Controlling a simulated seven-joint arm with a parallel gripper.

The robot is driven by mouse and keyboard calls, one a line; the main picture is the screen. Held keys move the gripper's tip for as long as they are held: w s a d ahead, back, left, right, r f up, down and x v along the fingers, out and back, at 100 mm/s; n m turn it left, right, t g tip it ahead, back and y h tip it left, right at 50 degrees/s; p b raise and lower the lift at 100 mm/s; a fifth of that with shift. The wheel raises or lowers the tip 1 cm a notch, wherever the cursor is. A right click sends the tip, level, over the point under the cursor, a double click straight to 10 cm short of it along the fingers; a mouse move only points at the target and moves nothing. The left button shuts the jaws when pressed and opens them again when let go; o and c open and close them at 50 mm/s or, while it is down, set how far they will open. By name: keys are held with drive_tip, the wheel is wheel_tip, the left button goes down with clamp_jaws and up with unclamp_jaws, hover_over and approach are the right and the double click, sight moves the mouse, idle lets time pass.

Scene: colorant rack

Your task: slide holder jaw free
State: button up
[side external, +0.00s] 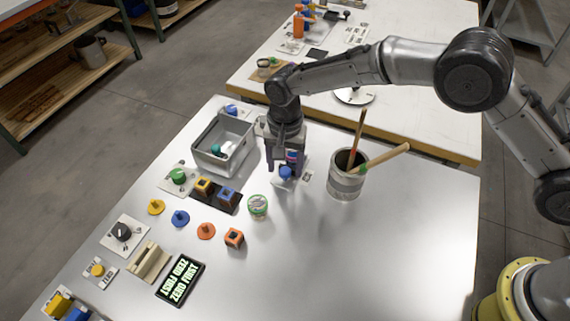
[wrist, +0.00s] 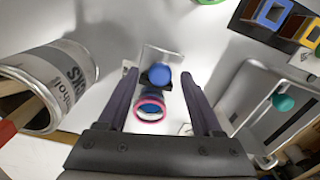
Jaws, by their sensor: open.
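My gripper (side external: 284,168) points down over the white table, open, with its fingers on either side of a small holder. In the wrist view my gripper (wrist: 159,82) has a blue rounded knob (wrist: 159,76) between its fingertips, with dark parts beside it on a pale plate (wrist: 165,57). The knob also shows low between the fingers in the side view (side external: 286,173). A pink and blue ring-shaped piece (wrist: 150,104) sits next to the knob, nearer the palm. I cannot tell whether either finger touches the holder. The holder's jaw is not clearly distinguishable.
A metal can (side external: 346,184) with sticks leaning out stands close right. A grey bin (side external: 206,158) stands close left, with a teal ball inside. A green-rimmed jar (side external: 258,207), coloured knobs and blocks, and a ZERO FIRST display (side external: 181,279) lie toward the front left. The right front table is clear.

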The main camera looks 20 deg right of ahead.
drive_tip(key=shift+f, duration=0.2)
drive_tip(key=shift+c, duration=0.2)
clamp_jaws()
drive_tip(key=shift+r, duration=0.1)
idle(1.1)
